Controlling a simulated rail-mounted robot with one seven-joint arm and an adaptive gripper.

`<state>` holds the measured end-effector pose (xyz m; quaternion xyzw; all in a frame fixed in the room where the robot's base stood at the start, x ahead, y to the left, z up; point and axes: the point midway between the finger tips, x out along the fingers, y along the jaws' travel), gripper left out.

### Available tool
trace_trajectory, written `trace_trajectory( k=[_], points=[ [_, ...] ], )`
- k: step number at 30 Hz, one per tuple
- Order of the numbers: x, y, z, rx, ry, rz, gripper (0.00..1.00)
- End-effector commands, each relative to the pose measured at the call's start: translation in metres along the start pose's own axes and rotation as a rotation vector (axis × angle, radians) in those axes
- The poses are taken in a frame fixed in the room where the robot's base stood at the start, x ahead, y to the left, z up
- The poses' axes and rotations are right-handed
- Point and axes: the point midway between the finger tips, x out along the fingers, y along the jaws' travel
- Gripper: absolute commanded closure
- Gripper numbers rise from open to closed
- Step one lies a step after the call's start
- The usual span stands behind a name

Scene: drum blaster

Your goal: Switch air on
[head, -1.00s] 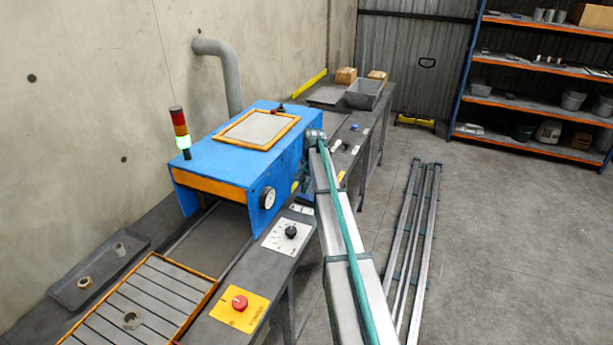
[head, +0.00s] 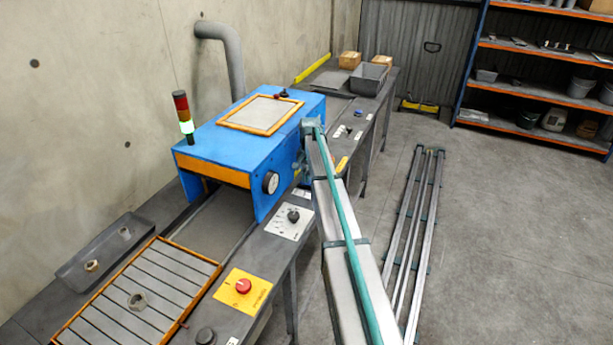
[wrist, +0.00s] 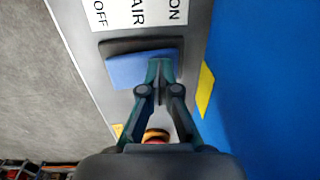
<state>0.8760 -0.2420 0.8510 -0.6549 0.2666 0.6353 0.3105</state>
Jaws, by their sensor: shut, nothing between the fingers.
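In the wrist view a blue rocker switch (wrist: 138,70) sits in a dark frame on the grey panel. Beside it is a white label (wrist: 137,14) reading ON, AIR and OFF, with ON towards the right and OFF towards the left. My gripper (wrist: 160,68) is shut and empty. Its fingertips overlap the right part of the blue switch in the picture; I cannot tell whether they touch it. Which way the rocker is tilted is unclear. In the head view my arm hides the switch and the gripper tips.
The blue blaster housing (wrist: 268,90) stands close to the right of my gripper; it also shows in the head view (head: 225,132). A yellow plate with a red knob (head: 243,287) and a white dial plate (head: 290,219) lie along the bench front. Metal rails (head: 415,230) lie on the floor.

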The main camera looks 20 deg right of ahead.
Motion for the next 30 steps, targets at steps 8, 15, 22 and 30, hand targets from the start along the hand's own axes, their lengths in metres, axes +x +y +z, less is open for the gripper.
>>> trace_trajectory(
  k=[8, 15, 22, 30],
  points=[
    [-0.002, 0.009, 0.0, 0.001, -0.001, 0.001, 1.0],
    [-0.005, 0.016, 0.0, 0.0, -0.001, 0.001, 1.0],
    [-0.005, 0.016, 0.0, 0.0, 0.0, 0.0, 1.0],
    [-0.017, 0.013, 0.0, -0.001, 0.0, 0.0, 1.0]
  ],
)
